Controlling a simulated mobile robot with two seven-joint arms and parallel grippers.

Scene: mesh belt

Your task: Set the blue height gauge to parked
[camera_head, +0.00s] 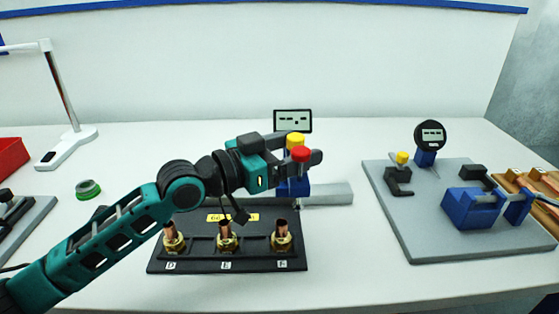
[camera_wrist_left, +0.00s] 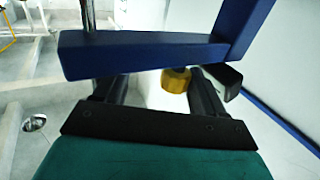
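The blue height gauge stands at the middle of the table in the head view. Its blue body (camera_head: 293,188) shows below my gripper and its display (camera_head: 293,121), which shows dashes, rises behind it. A yellow knob (camera_head: 295,139) and a red knob (camera_head: 300,154) show at my left gripper (camera_head: 316,157), which covers the gauge's middle. In the left wrist view a blue bar (camera_wrist_left: 140,52) crosses in front of the fingers. The yellow knob (camera_wrist_left: 176,80) shows between the spread fingers (camera_wrist_left: 160,92); contact is unclear. My right gripper is out of view.
A black fixture (camera_head: 190,262) with copper-topped brass fittings lies below my left arm. A grey plate (camera_head: 400,225) at right bears a blue vise (camera_head: 470,207) and a round dial gauge (camera_head: 430,135). A lamp (camera_head: 65,110) and green roll (camera_head: 88,189) are at left.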

